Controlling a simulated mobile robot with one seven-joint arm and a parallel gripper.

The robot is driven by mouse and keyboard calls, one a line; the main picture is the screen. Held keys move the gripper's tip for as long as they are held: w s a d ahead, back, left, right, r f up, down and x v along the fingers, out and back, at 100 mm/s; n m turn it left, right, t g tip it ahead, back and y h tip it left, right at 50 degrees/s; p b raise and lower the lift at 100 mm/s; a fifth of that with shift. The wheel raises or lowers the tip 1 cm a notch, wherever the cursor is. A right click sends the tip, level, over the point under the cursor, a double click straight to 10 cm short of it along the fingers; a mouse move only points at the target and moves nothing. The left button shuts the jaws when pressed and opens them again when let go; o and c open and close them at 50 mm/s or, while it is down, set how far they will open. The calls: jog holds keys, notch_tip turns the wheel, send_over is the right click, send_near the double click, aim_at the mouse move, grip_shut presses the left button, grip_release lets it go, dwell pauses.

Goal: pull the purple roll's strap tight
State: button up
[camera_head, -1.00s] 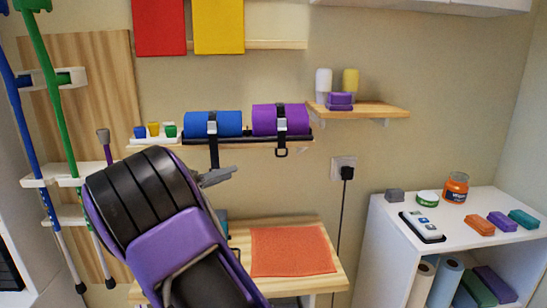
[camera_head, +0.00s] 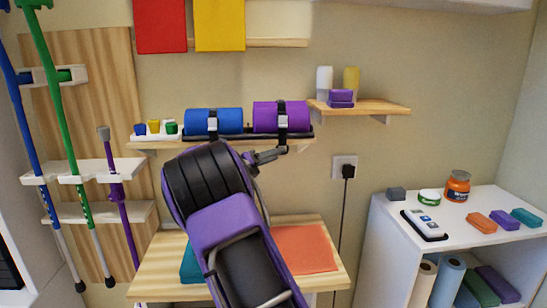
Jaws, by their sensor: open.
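The purple roll (camera_head: 265,117) lies on a dark rack on the wall shelf, to the right of the blue roll. A black strap (camera_head: 283,109) with a pale buckle (camera_head: 283,124) goes around it. My gripper (camera_head: 279,153) is just below the purple roll, at the strap's hanging end. Its jaws are open. The hanging end is largely hidden by or merged with the gripper, and I cannot tell whether they touch. My arm covers the space below the rolls.
The blue roll (camera_head: 222,121) with its own strap sits close on the left. A small shelf (camera_head: 385,107) with bottles and purple blocks is to the right. A wooden bench (camera_head: 155,270) with an orange mat (camera_head: 312,250) stands below. A power cord (camera_head: 340,225) hangs right.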

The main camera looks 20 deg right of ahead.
jog(key=shift+d, duration=0.1)
grip_shut()
dwell(1.4)
